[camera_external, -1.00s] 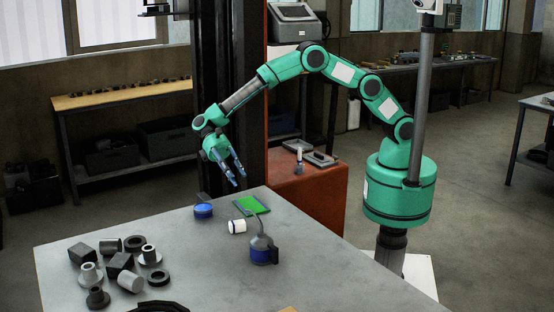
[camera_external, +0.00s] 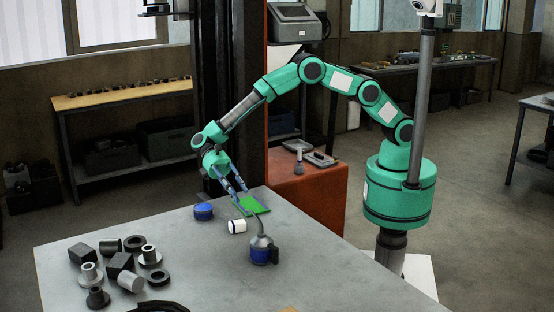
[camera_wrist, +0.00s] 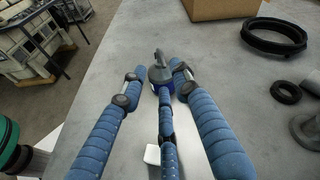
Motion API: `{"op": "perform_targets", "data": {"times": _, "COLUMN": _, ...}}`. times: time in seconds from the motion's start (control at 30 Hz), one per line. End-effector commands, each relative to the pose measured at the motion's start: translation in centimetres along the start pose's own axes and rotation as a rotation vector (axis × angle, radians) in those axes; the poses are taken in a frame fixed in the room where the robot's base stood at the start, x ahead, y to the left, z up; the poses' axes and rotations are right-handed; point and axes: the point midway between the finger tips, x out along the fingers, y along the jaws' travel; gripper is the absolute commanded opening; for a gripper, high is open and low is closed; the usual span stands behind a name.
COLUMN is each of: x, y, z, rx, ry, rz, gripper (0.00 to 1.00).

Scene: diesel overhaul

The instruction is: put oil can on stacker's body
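The oil can (camera_external: 261,254), with a blue base, grey top and thin curved spout, stands upright on the grey table. My gripper (camera_external: 240,196), with blue fingers, is above the table's far part, to the upper left of the can, apart from it. In the wrist view the spread fingers of my gripper (camera_wrist: 158,84) point toward the oil can (camera_wrist: 160,70), which shows beyond and between the fingertips and is partly covered by them. Nothing is held. The stacker's orange body (camera_external: 312,196) stands behind the table, below its dark mast.
A blue round tin (camera_external: 203,211), a white cylinder (camera_external: 237,226) and a green sheet (camera_external: 256,204) lie near the can. Several metal parts (camera_external: 120,264) fill the table's left. A small tray (camera_external: 320,159) and a small bottle-like object (camera_external: 299,167) sit on the orange body.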

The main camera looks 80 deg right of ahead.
Motion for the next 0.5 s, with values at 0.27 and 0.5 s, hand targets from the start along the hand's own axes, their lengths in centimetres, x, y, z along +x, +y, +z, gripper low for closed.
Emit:
{"op": "perform_targets", "data": {"times": 0.27, "x": 4.3, "y": 0.1, "z": 0.0, "rx": 0.001, "ry": -0.001, "rz": 0.002, "gripper": 0.3}}
{"op": "perform_targets", "data": {"times": 0.5, "x": 6.1, "y": 0.0, "z": 0.0, "rx": 0.0, "ry": 0.0, "rz": 0.0, "gripper": 0.3}}
